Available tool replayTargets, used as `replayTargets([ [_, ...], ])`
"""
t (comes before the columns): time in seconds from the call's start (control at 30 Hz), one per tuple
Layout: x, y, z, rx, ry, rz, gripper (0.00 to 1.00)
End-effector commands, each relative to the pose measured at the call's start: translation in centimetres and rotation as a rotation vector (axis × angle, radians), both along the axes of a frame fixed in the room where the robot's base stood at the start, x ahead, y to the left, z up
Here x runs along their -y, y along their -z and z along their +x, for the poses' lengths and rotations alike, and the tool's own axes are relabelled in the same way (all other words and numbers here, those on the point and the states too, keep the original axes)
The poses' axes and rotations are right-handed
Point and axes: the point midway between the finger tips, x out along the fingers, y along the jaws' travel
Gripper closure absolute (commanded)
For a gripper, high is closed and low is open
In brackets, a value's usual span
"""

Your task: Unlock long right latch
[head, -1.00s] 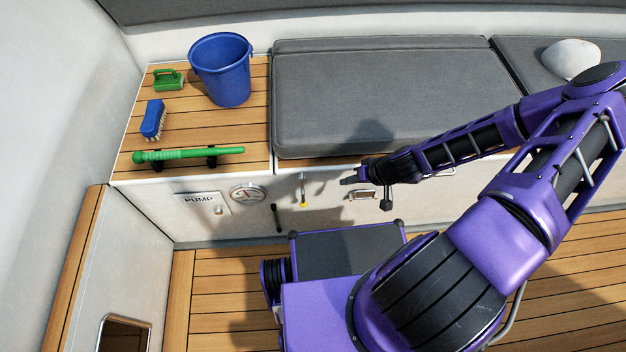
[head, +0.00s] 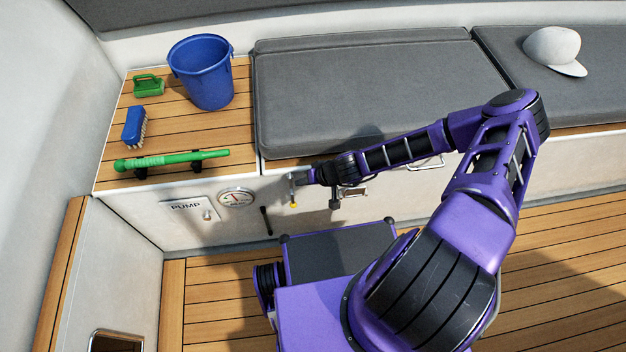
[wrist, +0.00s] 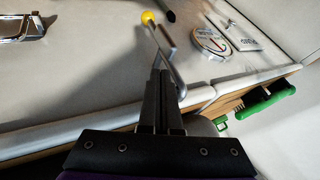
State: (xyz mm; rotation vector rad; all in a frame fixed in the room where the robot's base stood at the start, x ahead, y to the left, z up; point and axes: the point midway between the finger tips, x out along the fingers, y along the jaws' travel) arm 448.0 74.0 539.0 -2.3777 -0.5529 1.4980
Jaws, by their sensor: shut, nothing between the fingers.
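A long thin metal latch lever (head: 293,190) with a yellow tip is on the white locker front, below the seat edge. In the wrist view the latch lever (wrist: 166,47) runs from its yellow knob (wrist: 148,17) down beside my fingers. My gripper (head: 304,178) is shut and empty, close to the lever's upper part. In the wrist view my gripper's fingertips (wrist: 162,74) overlap the lever's bent part; I cannot tell whether they touch it. A chrome catch (wrist: 20,28) is to the left there, partly cut off.
A round gauge (head: 236,198), a PUMP panel (head: 188,208) and a black handle (head: 266,221) are on the locker front to the left. A green pump handle (head: 170,160), blue brush (head: 134,127) and blue bucket (head: 203,75) are on the wooden top. A grey cushion (head: 355,85) overhangs nearby.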

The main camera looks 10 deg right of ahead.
Motion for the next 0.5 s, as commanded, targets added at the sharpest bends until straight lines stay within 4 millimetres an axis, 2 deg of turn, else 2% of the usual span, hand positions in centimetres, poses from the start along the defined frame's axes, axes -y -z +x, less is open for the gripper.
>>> replayTargets([
  [0.5,-0.55,-0.17,-0.10,-0.005,-0.005,-0.020,1.00],
])
